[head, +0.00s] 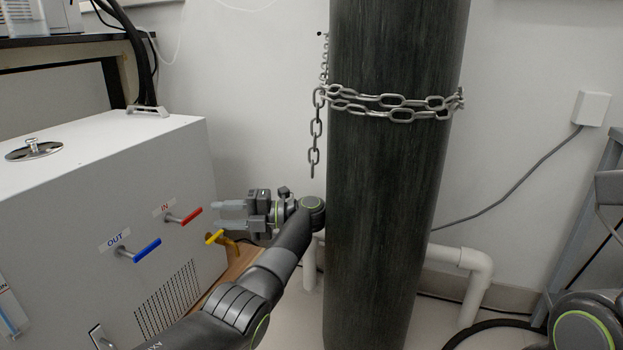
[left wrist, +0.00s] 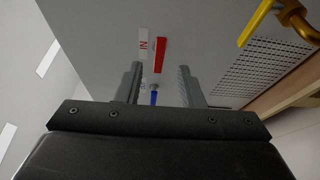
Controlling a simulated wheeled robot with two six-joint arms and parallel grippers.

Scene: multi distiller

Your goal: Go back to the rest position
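My left gripper (head: 232,214) is in the middle of the head view, to the right of the white box and pointing left toward its front. Its two fingers are apart with nothing between them. In the left wrist view the open fingers (left wrist: 158,85) frame the red IN handle (left wrist: 160,55) and the blue OUT handle (left wrist: 153,97) beyond them, with no contact seen. The red handle (head: 184,216) and blue handle (head: 139,250) also show in the head view. Part of my right arm shows at the lower right corner; its gripper is out of view.
The white box (head: 60,230) fills the left side. A yellow handle (head: 214,237) is just below my left gripper. A dark cylinder (head: 390,200) with a chain (head: 390,108) stands right beside my left arm. White pipes (head: 470,262) run behind it.

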